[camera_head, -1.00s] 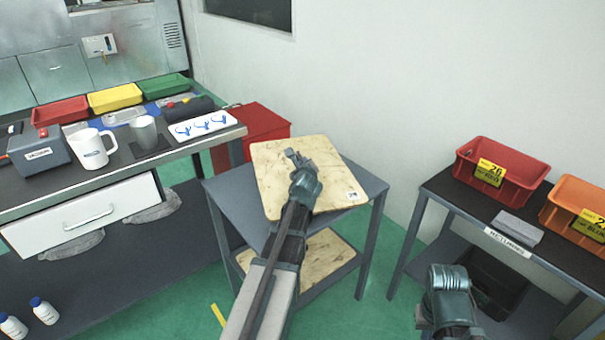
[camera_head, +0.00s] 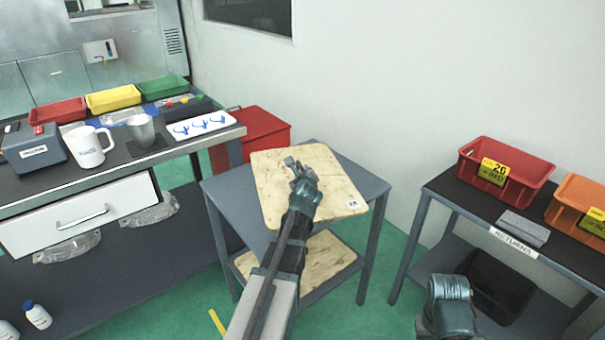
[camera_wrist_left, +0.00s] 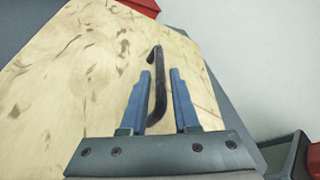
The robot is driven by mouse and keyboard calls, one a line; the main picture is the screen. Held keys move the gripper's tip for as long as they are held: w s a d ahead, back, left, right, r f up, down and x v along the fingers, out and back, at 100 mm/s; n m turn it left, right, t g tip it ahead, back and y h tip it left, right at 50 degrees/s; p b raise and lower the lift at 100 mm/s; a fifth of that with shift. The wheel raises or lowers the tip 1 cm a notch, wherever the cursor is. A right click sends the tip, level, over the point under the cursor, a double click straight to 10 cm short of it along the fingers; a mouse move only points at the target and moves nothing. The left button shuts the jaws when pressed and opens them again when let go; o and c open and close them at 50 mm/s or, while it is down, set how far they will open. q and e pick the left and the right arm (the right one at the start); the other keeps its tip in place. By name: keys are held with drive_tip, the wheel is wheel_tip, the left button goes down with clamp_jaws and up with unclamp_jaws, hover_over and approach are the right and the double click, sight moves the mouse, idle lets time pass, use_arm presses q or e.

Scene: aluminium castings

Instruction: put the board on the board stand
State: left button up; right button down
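The board (camera_head: 275,195) is a flat, light wooden panel with dark marks and a small white label near its right corner. It lies on top of a grey two-tier stand (camera_head: 225,195), the likeliest board stand. My left gripper (camera_head: 291,162) is above the board, near its middle. In the left wrist view the gripper's two blue fingers (camera_wrist_left: 160,75) are apart, with a dark curved handle (camera_wrist_left: 159,90) between them over the board (camera_wrist_left: 80,70). Gaps show beside the handle. My right gripper (camera_head: 450,300) is low at the right, its fingers not clear.
Another wooden board (camera_head: 325,262) lies on the lower shelf. A dark workbench (camera_head: 110,178) with a white mug (camera_head: 88,148) stands at the left. A red box (camera_head: 262,132) is behind the stand. A right-hand table (camera_head: 470,215) holds a red bin (camera_head: 525,180) and an orange bin (camera_head: 570,205).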

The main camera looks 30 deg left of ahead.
use_arm(q)
drive_tip(key=shift+o, duration=1)
drive_tip(key=shift+r, duration=0.2)
drive_tip(key=p+v, duration=0.4)
drive_tip(key=v, duration=0.8)
drive_tip(key=shift+s+f, duration=0.1)
